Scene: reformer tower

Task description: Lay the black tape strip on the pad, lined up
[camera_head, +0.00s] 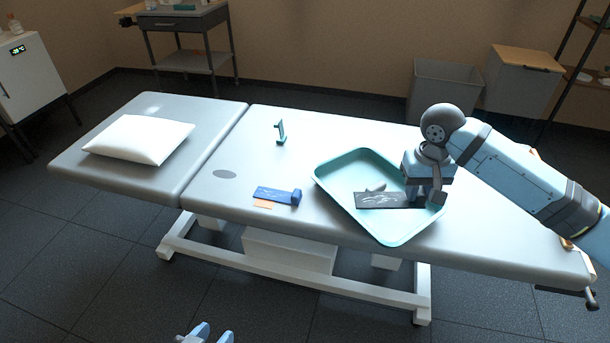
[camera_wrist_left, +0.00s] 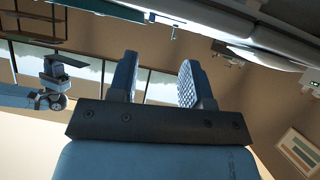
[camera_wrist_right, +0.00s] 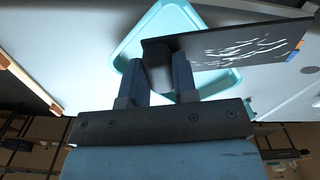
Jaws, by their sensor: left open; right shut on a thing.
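The black tape strip (camera_head: 382,200) has white markings and a dark block at one end. My right gripper (camera_head: 424,196) is shut on that block, at the right half of the teal tray. In the right wrist view the block sits between the fingers (camera_wrist_right: 160,75), and the strip (camera_wrist_right: 245,45) extends right. Whether the strip touches the tray floor, I cannot tell. A blue strip (camera_head: 272,193) with white markings and a blue end block lies left of the tray, over an orange piece (camera_head: 263,204), possibly the pad. My left gripper (camera_head: 212,336) is open and empty at the bottom edge.
The teal tray (camera_head: 350,160) lies on the grey treatment table (camera_head: 330,122) and holds a small grey item (camera_head: 376,188). A small teal stand (camera_head: 281,132) is behind the blue strip. A white pillow (camera_head: 140,139) is at the left. The table between pillow and blue strip is mostly clear.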

